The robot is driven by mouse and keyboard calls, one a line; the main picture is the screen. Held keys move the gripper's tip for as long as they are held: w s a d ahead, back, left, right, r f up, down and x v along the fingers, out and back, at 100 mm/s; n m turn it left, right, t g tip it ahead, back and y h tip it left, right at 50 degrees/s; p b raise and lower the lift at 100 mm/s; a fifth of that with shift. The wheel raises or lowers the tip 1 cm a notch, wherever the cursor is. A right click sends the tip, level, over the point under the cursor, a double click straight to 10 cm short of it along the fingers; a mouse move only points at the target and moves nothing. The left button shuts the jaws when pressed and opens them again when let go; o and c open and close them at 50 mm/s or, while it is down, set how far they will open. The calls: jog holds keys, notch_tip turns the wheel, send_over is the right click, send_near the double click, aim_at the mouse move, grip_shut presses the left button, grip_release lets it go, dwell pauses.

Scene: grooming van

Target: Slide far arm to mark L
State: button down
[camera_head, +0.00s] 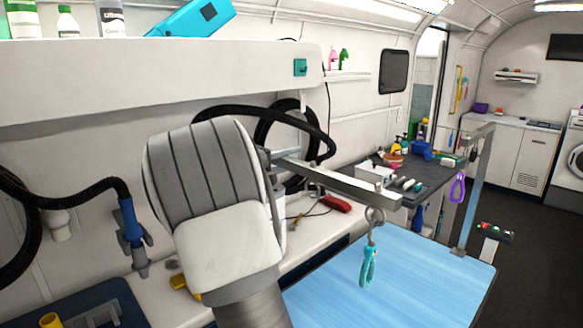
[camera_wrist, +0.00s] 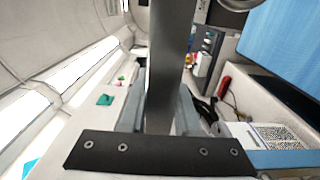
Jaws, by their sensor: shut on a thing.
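The blue grooming table (camera_head: 385,275) lies at the lower right; its mat also shows in the wrist view (camera_wrist: 285,40). One grey metal grooming arm (camera_head: 345,182) reaches over it, with a teal loop (camera_head: 368,265) hanging from its end. A second arm (camera_head: 472,190) stands at the table's right end with a purple loop (camera_head: 457,187). In the wrist view my gripper (camera_wrist: 160,110) is shut with a grey metal bar (camera_wrist: 168,60) between its fingers. It seems to be the teal-loop arm. In the head view my own arm mostly hides the gripper. I cannot make out a mark L.
A long white shelf (camera_head: 150,80) with bottles overhangs the left side. A black hose (camera_head: 225,112) loops behind my arm. A red-handled tool (camera_head: 335,204) lies on the counter behind the table. A dark cart top (camera_head: 430,183) with many items stands farther back.

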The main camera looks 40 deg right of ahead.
notch_tip(320, 180, up, 22)
jog(key=p, duration=0.6)
jog(key=shift+p, duration=0.4)
jog(key=shift+f, duration=0.1)
jog(key=c, duration=0.8)
grip_release()
jog(key=shift+c, duration=0.2)
jog(key=shift+o, duration=1.1)
jog(key=shift+f, duration=0.15)
jog(key=shift+a, duration=0.1)
jog(key=s+a+b, duration=0.1)
jog(key=a+b, duration=0.2)
jog(key=a, duration=1.4)
jog(key=shift+s+a+b, duration=0.15)
jog(key=shift+s+b, duration=0.05)
jog(key=shift+b, duration=0.15)
